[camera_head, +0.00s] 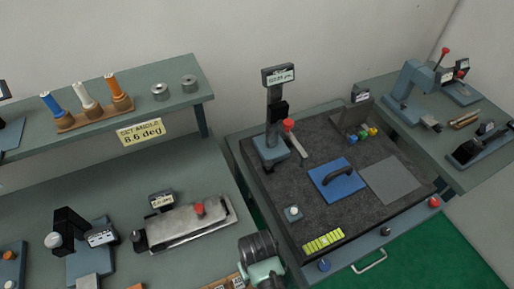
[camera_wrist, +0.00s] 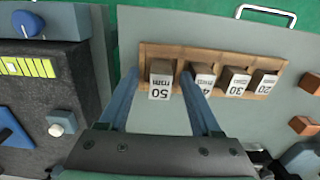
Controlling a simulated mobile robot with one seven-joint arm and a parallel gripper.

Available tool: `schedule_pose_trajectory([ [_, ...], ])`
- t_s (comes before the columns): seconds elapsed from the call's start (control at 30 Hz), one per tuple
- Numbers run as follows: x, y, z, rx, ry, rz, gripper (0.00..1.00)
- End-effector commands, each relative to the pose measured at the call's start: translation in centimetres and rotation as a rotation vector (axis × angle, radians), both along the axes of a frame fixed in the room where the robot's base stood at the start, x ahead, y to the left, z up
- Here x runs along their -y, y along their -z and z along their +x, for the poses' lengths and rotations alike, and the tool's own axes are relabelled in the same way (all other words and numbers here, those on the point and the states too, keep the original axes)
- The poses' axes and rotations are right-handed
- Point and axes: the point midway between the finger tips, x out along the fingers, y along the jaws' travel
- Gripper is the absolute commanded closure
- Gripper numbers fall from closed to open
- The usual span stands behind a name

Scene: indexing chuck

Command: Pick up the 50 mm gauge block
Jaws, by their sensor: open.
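The 50 mm gauge block (camera_wrist: 161,78) is a brown block with a white "50 mm" label. It stands at the left end of a wooden rack (camera_wrist: 222,57) in the wrist view. My gripper (camera_wrist: 158,76) is open, with one blue finger on each side of this block. A small gap shows on both sides; contact is not visible. The right finger lies between the 50 mm block and its neighbour, partly covering that label. In the head view the rack (camera_head: 219,285) is only partly visible at the bottom edge, beside my arm.
Blocks labelled 30 (camera_wrist: 234,81) and 20 (camera_wrist: 265,81) share the rack. Brown pieces (camera_wrist: 303,125) lie at right. A dark-topped station with a blue knob (camera_wrist: 28,24) stands at left. The bench beyond the rack is clear up to a white handle (camera_wrist: 265,12).

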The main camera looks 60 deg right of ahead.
Motion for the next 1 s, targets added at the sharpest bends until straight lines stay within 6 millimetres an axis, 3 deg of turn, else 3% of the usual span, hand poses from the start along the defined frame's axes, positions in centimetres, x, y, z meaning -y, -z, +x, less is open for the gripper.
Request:
schedule_pose_trajectory([
  [0.2, -0.01, 0.04, 0.03, 0.000, -0.001, 0.000, 0.37],
  [0.57, 0.00, 0.01, 0.01, 0.000, -0.001, 0.000, 1.00],
  [1.0, 0.03, -0.06, 0.06, 0.002, 0.000, -0.001, 1.00],
])
